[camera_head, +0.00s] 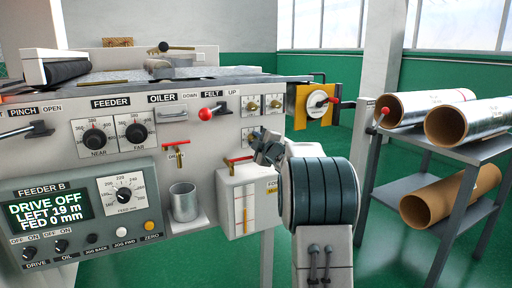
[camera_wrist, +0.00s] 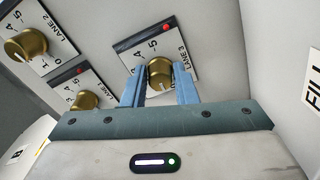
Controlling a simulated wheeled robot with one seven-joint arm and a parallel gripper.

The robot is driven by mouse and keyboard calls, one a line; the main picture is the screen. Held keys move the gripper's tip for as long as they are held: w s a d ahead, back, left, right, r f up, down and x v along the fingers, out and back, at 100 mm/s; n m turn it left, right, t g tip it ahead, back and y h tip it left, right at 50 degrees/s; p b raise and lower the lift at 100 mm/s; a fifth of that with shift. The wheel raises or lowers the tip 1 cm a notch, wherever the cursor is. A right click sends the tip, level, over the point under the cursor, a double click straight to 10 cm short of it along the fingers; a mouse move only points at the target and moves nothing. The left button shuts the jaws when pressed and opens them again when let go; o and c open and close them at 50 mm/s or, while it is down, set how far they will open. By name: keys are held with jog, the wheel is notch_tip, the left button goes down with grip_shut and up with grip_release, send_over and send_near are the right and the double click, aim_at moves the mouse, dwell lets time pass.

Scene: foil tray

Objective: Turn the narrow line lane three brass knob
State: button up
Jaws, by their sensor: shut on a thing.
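The lane 3 brass knob (camera_wrist: 160,68) sits on a white plate marked LANE 3, with a scale and a small red mark. My gripper (camera_wrist: 160,84) has its two blue-grey fingers on either side of this knob and is shut on it. The knob's pointer is hard to read between the fingers. In the head view my gripper (camera_head: 266,148) reaches the lower right of the small knob group, and it hides the held knob there. The lane 2 brass knob (camera_wrist: 27,45) and another brass knob (camera_wrist: 84,99) are apart from the fingers in the wrist view.
A red-handled lever (camera_head: 240,159) is close left of my gripper, above a white gauge box (camera_head: 237,206). A red ball lever (camera_head: 207,114) is further left. A yellow bracket (camera_head: 301,107) with a dial stands right. A rack (camera_head: 410,188) holds foil rolls.

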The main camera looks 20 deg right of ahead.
jog(key=shift+n+b, duration=0.5)
jog(key=shift+n, duration=0.5)
jog(key=o, duration=1)
jog(key=shift+s, duration=0.1)
jog(key=s+p, duration=0.1)
jog(key=s, duration=1.2)
jog(key=shift+s+d+p, duration=0.25)
jog(key=shift+s+p, duration=0.1)
jog(key=shift+p, duration=0.05)
jog(key=shift+r, duration=0.1)
